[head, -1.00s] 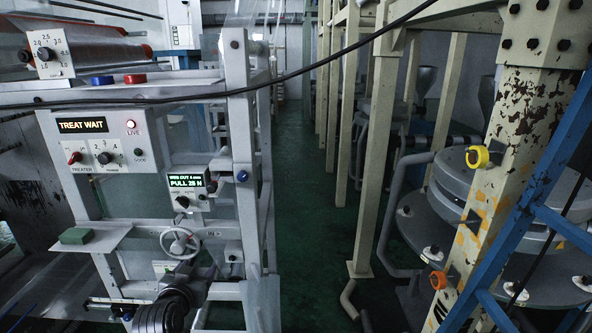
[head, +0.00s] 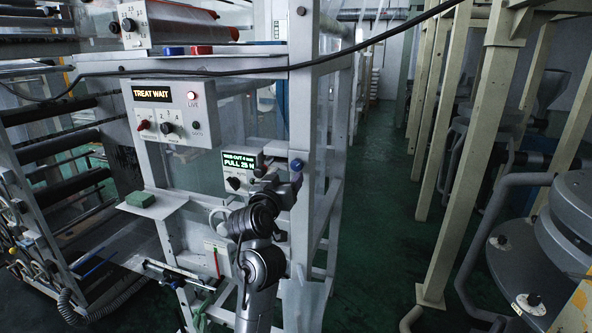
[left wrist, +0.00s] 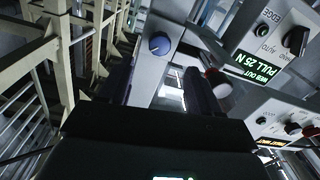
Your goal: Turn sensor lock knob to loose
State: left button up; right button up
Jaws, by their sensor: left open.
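A round blue knob (head: 296,164) sits on the grey upright of the machine frame, just right of the small display box (head: 238,171) reading "PULL 25 N". Which way the knob is set is too small to read in the head view. In the left wrist view the blue knob (left wrist: 159,43) shows a pale mark on its face, beyond the fingertips. My left gripper (head: 287,188) is raised just below the knob, its fingers partly hidden by its own body. In the left wrist view my left gripper (left wrist: 162,75) is open, fingers apart and empty. My right gripper is out of view.
The treater panel (head: 178,111) reads "TREAT WAIT" with a lit red lamp. A green block (head: 140,199) lies on a small shelf. A black cable (head: 330,62) crosses above. A green-floored aisle (head: 372,200) is open right of the frame; cream posts (head: 455,160) stand beyond.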

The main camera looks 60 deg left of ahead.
aim_at(296, 166)
pick_arm(q)
jog(key=p+x, duration=0.1)
jog(key=x, duration=0.7)
jog(key=shift+w+a, duration=0.2)
jog(key=shift+w, duration=0.1)
jog(key=shift+c, duration=0.3)
jog(key=c, duration=1)
